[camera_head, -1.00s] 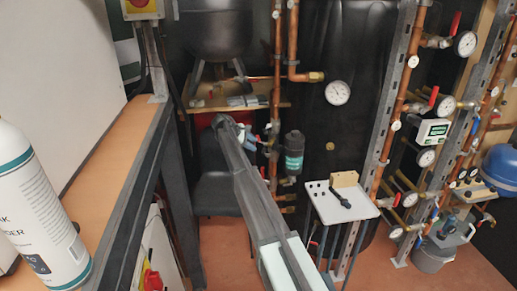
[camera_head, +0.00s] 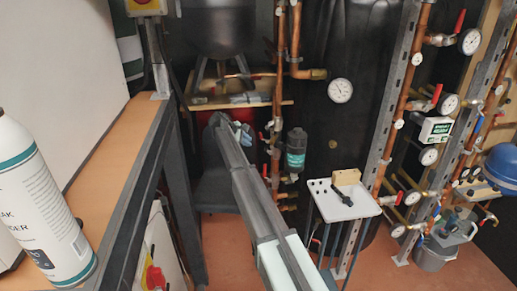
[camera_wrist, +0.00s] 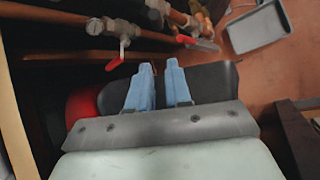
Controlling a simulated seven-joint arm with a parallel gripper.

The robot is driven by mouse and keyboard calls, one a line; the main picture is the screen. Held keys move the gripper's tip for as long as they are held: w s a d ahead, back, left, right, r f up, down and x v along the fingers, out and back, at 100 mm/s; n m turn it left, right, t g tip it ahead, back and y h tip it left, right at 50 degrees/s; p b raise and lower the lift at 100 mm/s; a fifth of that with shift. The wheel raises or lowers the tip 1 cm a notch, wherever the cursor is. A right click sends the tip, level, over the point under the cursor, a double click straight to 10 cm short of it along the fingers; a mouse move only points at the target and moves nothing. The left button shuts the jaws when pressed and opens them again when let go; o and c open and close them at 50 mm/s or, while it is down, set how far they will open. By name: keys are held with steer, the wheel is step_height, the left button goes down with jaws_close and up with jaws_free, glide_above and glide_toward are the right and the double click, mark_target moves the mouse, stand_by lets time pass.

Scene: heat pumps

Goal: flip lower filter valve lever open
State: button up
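The dark cylindrical filter (camera_head: 296,150) hangs beside the vertical copper pipe in the head view. Small red levers (camera_head: 264,172) sit on the pipe left of it, partly hidden by my arm. In the wrist view, a red lever (camera_wrist: 118,54) hangs from a valve on a copper pipe, left of and beyond my fingertips. A second red lever (camera_wrist: 187,40) shows further right. I cannot tell which is the lower filter valve lever. My gripper (camera_wrist: 160,70) has its two blue fingers apart, with nothing between them, and does not appear to touch either lever.
A black chair (camera_head: 217,190) stands beneath my gripper. A small white-topped table (camera_head: 345,211) stands right of the pipes. A wooden bench (camera_head: 112,135) with a white bottle (camera_head: 38,205) is at the left. A grey tray (camera_wrist: 258,27) lies on the floor.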

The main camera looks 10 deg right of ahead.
steer(key=a+f+t+y, duration=0.1)
steer(key=f, duration=0.2)
steer(key=w+a+f+t+y, duration=0.1)
steer(key=f+y, duration=0.1)
steer(key=f, duration=0.2)
steer(key=w+f+t+y, duration=0.1)
steer(key=f+t, duration=0.1)
steer(key=f, duration=0.1)
steer(key=shift+w+a+f+m, duration=0.25)
steer(key=shift+a+f+m, duration=0.05)
steer(key=shift+a+f, duration=0.1)
jaws_close()
steer(key=m+t+h, duration=0.1)
steer(key=m+t, duration=1.4)
steer(key=m, duration=0.2)
glide_toward(266, 149)
steer(key=x, duration=0.7)
steer(key=shift+f, duration=0.2)
